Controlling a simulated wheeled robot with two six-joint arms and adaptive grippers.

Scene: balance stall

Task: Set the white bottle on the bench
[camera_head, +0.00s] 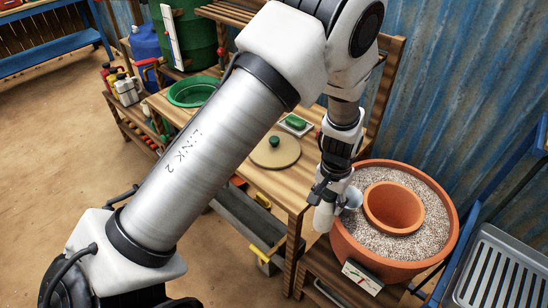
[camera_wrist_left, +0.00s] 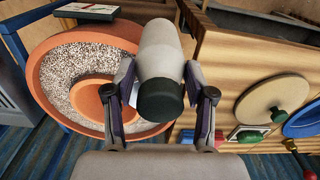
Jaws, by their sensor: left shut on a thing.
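The white bottle (camera_head: 324,217) is in my left gripper (camera_head: 334,184) in the head view, beside the left rim of a terracotta pot and near the bench's right end. In the left wrist view the bottle (camera_wrist_left: 161,48) has a dark cap (camera_wrist_left: 160,101), and the fingers of my left gripper (camera_wrist_left: 159,92) are shut on it from both sides. My arm hides part of the bench. My right gripper is not in view.
The large terracotta pot (camera_head: 449,237) holds gravel and a smaller pot (camera_head: 394,205). A round board with a green knob (camera_head: 275,152), a green basin (camera_head: 193,91) and a green-topped block (camera_head: 297,123) are on the bench. A grey slatted rack (camera_head: 500,272) stands at right.

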